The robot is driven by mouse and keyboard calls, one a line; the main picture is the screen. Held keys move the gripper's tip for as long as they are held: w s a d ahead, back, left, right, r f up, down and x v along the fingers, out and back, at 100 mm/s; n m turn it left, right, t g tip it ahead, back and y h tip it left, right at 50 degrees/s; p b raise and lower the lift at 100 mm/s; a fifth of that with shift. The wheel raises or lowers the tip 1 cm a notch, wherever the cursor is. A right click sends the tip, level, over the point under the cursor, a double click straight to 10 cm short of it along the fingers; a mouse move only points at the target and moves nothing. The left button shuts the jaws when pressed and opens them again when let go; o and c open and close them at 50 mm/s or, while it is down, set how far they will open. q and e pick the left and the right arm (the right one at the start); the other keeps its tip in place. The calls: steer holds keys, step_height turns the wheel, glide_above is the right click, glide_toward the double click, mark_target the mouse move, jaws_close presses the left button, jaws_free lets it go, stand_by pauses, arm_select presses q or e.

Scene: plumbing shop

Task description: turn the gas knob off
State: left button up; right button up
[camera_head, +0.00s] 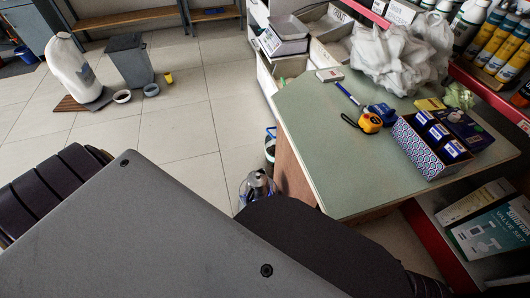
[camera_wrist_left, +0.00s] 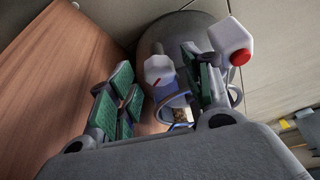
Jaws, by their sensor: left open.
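I cannot make out the gas knob in either view. My left gripper (camera_wrist_left: 160,105) shows in the left wrist view with its green-padded fingers spread apart and nothing clearly held between them. Beyond the fingers is a large rounded grey body (camera_wrist_left: 165,32), partly hidden by them. A white jug with a red cap (camera_wrist_left: 232,42) and a white bottle (camera_wrist_left: 160,72) show around the fingers; I cannot tell whether anything touches. In the head view a small grey metallic object with blue parts (camera_head: 257,187) stands on the floor beside the table, half hidden by my arm. My right gripper is out of view.
A green-topped table (camera_head: 325,130) holds a tape measure (camera_head: 370,123), a patterned box (camera_head: 408,148) and plastic bags (camera_head: 395,58). Its wooden side (camera_wrist_left: 70,75) is close on the left in the wrist view.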

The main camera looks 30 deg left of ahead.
arm_select(q)
steer(key=shift+f, duration=0.1)
steer(key=shift+c, duration=0.3)
steer(key=c, duration=0.9)
